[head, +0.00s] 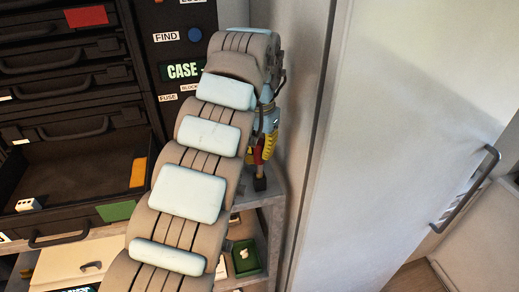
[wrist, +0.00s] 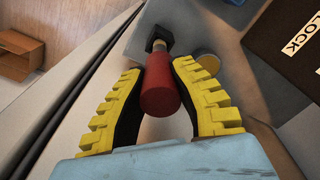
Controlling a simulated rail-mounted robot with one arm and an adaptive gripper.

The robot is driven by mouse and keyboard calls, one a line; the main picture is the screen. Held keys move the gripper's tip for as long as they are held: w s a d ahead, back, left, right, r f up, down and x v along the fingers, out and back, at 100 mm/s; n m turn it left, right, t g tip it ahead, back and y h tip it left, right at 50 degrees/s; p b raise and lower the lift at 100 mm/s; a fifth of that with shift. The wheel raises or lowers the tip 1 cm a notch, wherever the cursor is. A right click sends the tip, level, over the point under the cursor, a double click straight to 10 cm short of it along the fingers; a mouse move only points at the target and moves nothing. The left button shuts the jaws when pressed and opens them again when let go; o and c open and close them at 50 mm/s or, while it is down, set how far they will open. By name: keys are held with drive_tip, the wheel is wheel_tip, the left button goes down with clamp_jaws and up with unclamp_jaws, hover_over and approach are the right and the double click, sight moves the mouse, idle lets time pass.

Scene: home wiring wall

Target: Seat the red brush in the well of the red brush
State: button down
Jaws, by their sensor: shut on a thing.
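The red brush (wrist: 160,92) has a red handle, a brownish neck and a black squarish lower end (wrist: 159,38). My gripper (wrist: 160,70) is shut on the red handle, with a yellow ribbed finger on each side. In the head view the red brush (head: 257,156) hangs roughly upright under my gripper (head: 263,147), its black end low by the grey shelf top. I cannot tell whether that end touches the shelf. I cannot clearly make out the well of the red brush in either view.
A round tan-topped thing (wrist: 208,63) is close beside the brush. A dark cabinet with an open drawer (head: 75,175) stands left, and a large pale door (head: 400,130) stands right. A green tray (head: 246,258) is on the lower shelf.

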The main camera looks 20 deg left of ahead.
sight(259, 160)
drive_tip(key=shift+f+b, duration=1.5)
drive_tip(key=shift+f, duration=0.3)
drive_tip(key=c, duration=0.9)
unclamp_jaws()
drive_tip(key=shift+c, duration=0.2)
drive_tip(key=shift+r, duration=0.1)
